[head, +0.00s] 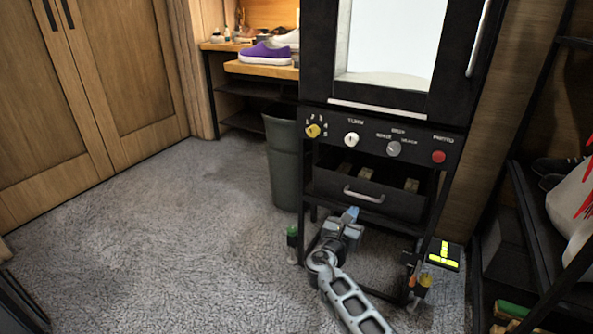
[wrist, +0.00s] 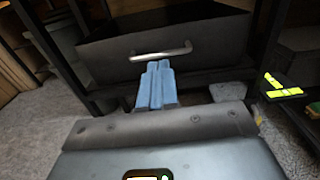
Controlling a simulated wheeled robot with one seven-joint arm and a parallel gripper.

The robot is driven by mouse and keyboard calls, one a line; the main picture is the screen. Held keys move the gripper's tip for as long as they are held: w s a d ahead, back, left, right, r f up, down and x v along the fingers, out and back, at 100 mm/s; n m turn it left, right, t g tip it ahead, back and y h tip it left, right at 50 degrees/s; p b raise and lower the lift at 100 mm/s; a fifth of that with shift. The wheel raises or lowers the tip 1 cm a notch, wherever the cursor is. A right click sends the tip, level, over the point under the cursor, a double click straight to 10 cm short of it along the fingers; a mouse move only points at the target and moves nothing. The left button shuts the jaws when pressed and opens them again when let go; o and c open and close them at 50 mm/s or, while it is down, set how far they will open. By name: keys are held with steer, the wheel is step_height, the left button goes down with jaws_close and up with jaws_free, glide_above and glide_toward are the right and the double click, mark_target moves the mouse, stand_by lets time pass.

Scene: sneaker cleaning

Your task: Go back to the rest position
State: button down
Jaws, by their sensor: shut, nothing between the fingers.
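My gripper (head: 349,214) is low in front of the black machine stand, below its drawer. Its blue fingers are together and empty; they also show in the wrist view (wrist: 157,86), pointing at the drawer front. The drawer (head: 368,190) has a silver handle (wrist: 160,53), just beyond the fingertips in the wrist view. I cannot tell whether the fingers touch the drawer. My arm reaches in from the bottom of the head view.
The machine (head: 385,130) has knobs and a red button. A grey bin (head: 285,160) stands to its left. A purple sneaker (head: 265,53) sits on a wooden shelf behind. A dark rack (head: 535,230) stands at right. Carpet (head: 150,240) at left is clear.

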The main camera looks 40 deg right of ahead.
steer(key=s+a+f+m+t+y, duration=0.3)
steer(key=s+a+f+m+y, duration=0.35)
steer(key=s+a+f, duration=0.8)
steer(key=s+a+r+m+t+y, duration=0.2)
steer(key=s+a+r+m+y, duration=0.35)
steer(key=s+a, duration=0.75)
steer(key=s+a+r+m+t+y, duration=0.25)
steer(key=s+r+m, duration=0.3)
steer(key=r, duration=0.55)
steer(key=s+a+r+m+t+y, duration=0.1)
steer(key=s+a+r+m+y, duration=0.35)
steer(key=r, duration=0.75)
step_height(320, 180, up, 25)
steer(key=s+h+p, duration=0.1)
steer(key=h+p, duration=0.1)
steer(key=p, duration=2.3)
steer(key=shift+d+p, duration=0.3)
steer(key=shift+p, duration=0.05)
